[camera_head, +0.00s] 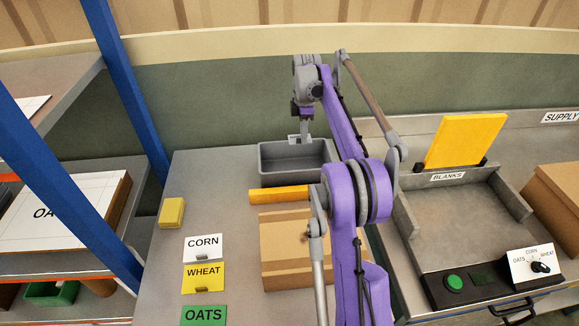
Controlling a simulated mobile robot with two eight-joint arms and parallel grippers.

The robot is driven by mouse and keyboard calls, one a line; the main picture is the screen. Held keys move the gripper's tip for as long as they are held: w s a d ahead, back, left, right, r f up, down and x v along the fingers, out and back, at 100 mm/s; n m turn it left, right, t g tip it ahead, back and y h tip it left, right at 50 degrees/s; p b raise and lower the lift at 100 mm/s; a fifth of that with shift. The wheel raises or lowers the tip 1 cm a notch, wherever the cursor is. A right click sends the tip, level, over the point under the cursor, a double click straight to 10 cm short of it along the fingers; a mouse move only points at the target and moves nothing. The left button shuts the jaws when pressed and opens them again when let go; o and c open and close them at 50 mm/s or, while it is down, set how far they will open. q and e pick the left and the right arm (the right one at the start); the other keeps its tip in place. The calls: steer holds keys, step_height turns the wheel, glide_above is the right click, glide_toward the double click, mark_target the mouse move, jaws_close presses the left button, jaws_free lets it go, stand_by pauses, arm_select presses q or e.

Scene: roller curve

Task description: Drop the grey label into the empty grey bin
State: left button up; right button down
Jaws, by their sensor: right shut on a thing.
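The grey bin (283,170) stands on the table near its back edge, and the part of its inside that shows looks empty. My right gripper (300,138) points down over the bin's back rim. It is shut on a small grey piece, which appears to be the grey label (293,139); the jaws hide part of it. The piece is at about rim height in the picture, and I cannot tell its exact height. My purple right arm passes close to the bin's right side. My left gripper is out of view.
An orange bar (279,194) and a cardboard box (283,250) lie in front of the bin. CORN (203,242), WHEAT (203,271) and OATS (204,314) cards and a yellow block (172,212) lie to the left. A blue rack post (132,90) stands further left.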

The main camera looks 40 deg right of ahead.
arm_select(q)
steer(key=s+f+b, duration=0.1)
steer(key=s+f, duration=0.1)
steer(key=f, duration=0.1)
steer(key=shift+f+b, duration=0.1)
steer(key=shift+b, duration=0.3)
arm_select(e)
step_height(320, 180, down, 5)
steer(key=shift+s+r, duration=0.1)
steer(key=c, duration=0.9)
jaws_free()
steer(key=shift+c, duration=0.2)
step_height(320, 180, up, 11)
steer(key=shift+f+p, duration=0.1)
steer(key=shift+p, duration=0.8)
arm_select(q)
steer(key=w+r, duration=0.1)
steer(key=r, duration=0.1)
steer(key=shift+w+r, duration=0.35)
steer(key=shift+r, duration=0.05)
